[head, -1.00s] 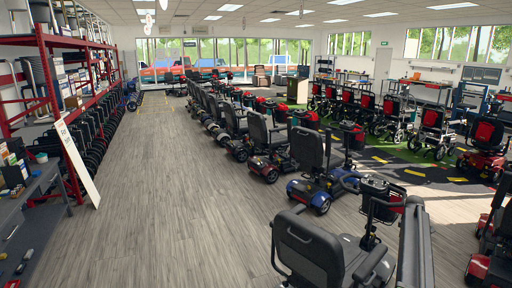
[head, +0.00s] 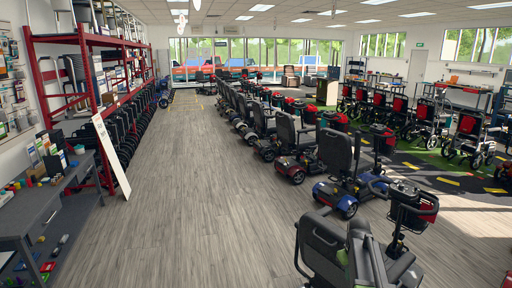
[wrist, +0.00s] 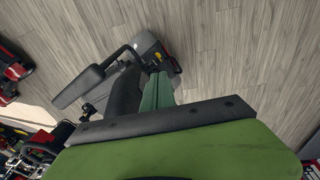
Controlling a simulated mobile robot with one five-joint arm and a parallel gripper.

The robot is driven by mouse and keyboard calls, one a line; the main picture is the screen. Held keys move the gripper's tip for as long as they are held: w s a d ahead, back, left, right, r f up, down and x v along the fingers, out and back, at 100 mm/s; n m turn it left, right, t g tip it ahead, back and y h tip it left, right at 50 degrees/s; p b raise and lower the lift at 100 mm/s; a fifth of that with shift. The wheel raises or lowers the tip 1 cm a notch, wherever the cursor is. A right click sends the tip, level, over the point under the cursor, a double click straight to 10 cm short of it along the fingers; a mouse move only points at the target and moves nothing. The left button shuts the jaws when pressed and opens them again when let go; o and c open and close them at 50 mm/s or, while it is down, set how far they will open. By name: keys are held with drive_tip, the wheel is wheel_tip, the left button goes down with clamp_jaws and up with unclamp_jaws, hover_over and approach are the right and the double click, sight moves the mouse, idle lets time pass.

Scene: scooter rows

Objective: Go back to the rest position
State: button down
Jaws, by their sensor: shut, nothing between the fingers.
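My gripper (wrist: 147,90) shows in the wrist view beyond a green body with a black bar. Its fingers are together and nothing is held between them. The wrist camera looks down past it toward the wood-look floor and a scooter with a dark seat and armrest. In the head view, part of my arm (head: 365,255) rises at the bottom, in front of the nearest scooter's seat (head: 322,245). The fingertips cannot be made out there.
A row of mobility scooters (head: 340,160) runs away on the right. A grey workbench (head: 30,215), a leaning white board (head: 111,155) and a red shelf rack (head: 85,40) line the left. The grey floor (head: 190,200) between them is clear.

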drive_tip(key=s+a+m, duration=0.1)
drive_tip(key=s+a, duration=0.6)
drive_tip(key=a, duration=0.2)
drive_tip(key=s+a+m+g+y, duration=0.1)
drive_tip(key=s+a, duration=0.6)
drive_tip(key=a, duration=0.3)
drive_tip(key=shift+m+g, duration=0.3)
drive_tip(key=shift+m, duration=0.1)
